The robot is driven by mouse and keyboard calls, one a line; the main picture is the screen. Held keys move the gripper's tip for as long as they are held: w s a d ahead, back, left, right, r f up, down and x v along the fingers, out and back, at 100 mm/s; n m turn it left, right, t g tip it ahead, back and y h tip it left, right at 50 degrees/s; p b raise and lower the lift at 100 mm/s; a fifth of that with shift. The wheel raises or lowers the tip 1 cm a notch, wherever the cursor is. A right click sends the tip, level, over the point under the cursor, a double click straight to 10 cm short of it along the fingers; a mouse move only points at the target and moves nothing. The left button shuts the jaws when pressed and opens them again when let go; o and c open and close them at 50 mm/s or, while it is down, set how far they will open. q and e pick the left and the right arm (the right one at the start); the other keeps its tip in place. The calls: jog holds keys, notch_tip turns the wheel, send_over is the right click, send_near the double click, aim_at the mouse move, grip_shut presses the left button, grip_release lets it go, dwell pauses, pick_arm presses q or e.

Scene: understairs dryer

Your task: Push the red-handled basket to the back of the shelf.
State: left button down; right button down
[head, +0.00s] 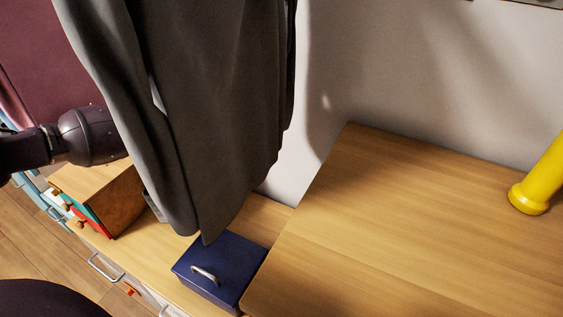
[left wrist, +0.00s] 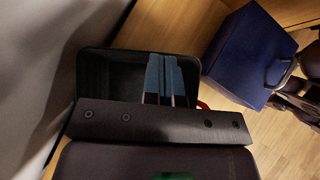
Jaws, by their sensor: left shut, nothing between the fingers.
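In the left wrist view a dark open-topped basket (left wrist: 120,75) stands on the wooden shelf board, close to the grey wall. A bit of red (left wrist: 203,105), seemingly its handle, shows at its right side, mostly hidden by my gripper body. My left gripper (left wrist: 165,58) is shut and empty, its two blue-grey fingers side by side over or in the basket. I cannot tell whether they touch it. In the head view the left wrist comes in from the left and the gripper is hidden behind the hanging grey garment, as is the basket. My right gripper is not clearly seen.
A navy box (head: 220,268) with a metal handle stands right of the basket; it also shows in the left wrist view (left wrist: 238,55). A grey garment (head: 200,100) hangs in front. A wooden drawer box (head: 115,205) stands left. A higher wooden top (head: 400,230) holds a yellow object (head: 535,185).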

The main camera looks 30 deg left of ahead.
pick_arm(q)
jog(key=w+d, duration=0.5)
jog(key=d, duration=0.4)
jog(key=w+d, duration=0.5)
jog(key=d, duration=0.4)
jog(key=shift+w+f, duration=0.25)
jog(key=shift+w, duration=0.05)
